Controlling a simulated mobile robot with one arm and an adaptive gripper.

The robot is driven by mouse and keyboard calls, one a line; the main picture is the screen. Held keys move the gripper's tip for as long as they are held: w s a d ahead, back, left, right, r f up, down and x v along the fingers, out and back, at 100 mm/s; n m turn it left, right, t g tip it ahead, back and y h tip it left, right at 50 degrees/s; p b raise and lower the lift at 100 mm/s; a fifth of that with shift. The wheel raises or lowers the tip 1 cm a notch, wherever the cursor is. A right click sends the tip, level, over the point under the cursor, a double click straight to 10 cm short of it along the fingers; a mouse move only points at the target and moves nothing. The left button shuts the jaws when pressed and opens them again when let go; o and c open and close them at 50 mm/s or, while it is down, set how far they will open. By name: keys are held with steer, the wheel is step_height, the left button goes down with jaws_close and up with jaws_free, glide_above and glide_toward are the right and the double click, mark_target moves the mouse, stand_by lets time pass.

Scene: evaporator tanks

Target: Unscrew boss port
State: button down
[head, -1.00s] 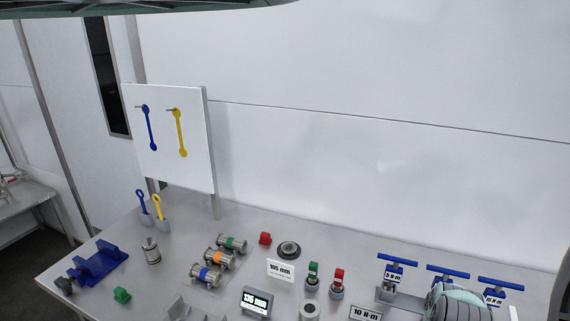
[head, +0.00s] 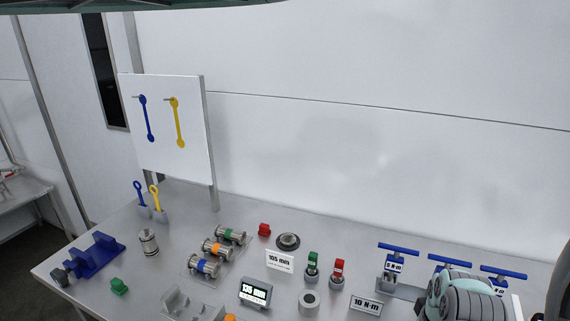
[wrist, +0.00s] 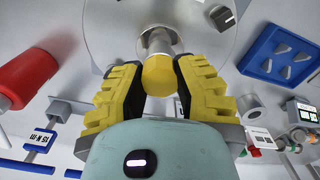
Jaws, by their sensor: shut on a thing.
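In the wrist view, a yellow round-ended piece (wrist: 159,76) sits on a short metal stem (wrist: 158,42) that stands out from a large pale grey round surface (wrist: 205,25). I take this piece to be the boss port. My gripper (wrist: 160,88) has its yellow ridged fingers on either side of it and is shut on it. The fingers hide its sides, and my teal gripper body hides what lies below. The head view shows part of my arm at bottom right, but not the fingertips or the port.
In the wrist view, a red cylinder (wrist: 28,78) is at left and a blue tray (wrist: 283,52) at right. In the head view, the bench holds blue T-handled tools (head: 398,248), banded metal cylinders (head: 217,250) and a blue stand (head: 96,255). A tool board (head: 165,125) stands behind.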

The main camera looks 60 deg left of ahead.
steer(key=shift+f+n+b, duration=0.2)
steer(key=shift+n+b, duration=0.8)
steer(key=shift+n, duration=0.2)
steer(key=n, duration=0.2)
steer(key=shift+r+n+b, duration=0.25)
steer(key=shift+n+b, duration=0.1)
steer(key=shift+n, duration=0.05)
steer(key=c, duration=1)
jaws_free()
steer(key=shift+o, duration=0.2)
